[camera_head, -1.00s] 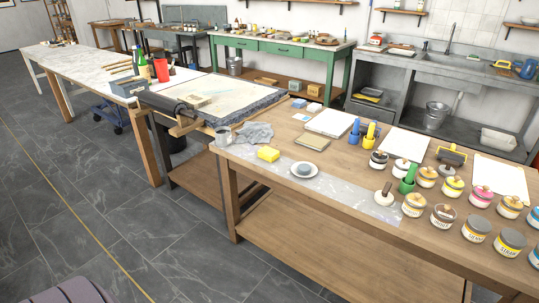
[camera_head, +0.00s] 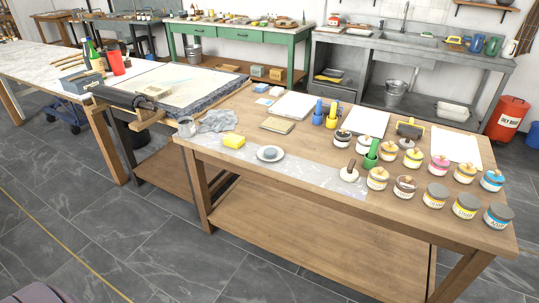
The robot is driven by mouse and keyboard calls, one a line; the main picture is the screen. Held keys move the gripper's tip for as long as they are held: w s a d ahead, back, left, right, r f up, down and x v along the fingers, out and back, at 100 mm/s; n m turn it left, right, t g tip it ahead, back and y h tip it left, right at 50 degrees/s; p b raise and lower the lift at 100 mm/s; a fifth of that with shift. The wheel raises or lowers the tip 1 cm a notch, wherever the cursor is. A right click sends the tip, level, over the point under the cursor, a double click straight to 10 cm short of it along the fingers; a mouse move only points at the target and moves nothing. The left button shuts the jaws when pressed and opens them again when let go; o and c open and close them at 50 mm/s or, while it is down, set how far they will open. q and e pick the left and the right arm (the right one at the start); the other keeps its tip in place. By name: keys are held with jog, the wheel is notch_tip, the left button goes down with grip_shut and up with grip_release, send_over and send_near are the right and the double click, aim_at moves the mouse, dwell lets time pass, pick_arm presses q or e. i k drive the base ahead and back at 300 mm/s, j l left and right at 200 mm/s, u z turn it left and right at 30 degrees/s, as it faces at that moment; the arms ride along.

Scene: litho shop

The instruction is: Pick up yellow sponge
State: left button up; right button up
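The yellow sponge (camera_head: 234,141) is a small block lying on the front left part of the long wooden table (camera_head: 240,182). It sits beside a crumpled grey cloth (camera_head: 219,121) and left of a white saucer (camera_head: 270,153) with a small blue-grey thing on it. The sponge is in full view and nothing touches it from above. Neither of my grippers shows in the head view.
A metal mug (camera_head: 186,127) stands left of the cloth. Several ink jars (camera_head: 436,196) crowd the table's right part. A press bed (camera_head: 181,83) adjoins at the back left. Open tiled floor (camera_head: 130,235) lies in front of the table and to its left.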

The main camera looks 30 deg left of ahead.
aim_at(231, 140)
jog(key=i+j, duration=0.15)
jog(key=j, duration=0.2)
jog(key=i+j+z, duration=0.1)
jog(key=j, duration=0.3)
jog(key=i+j+z, duration=0.1)
jog(key=j, duration=0.3)
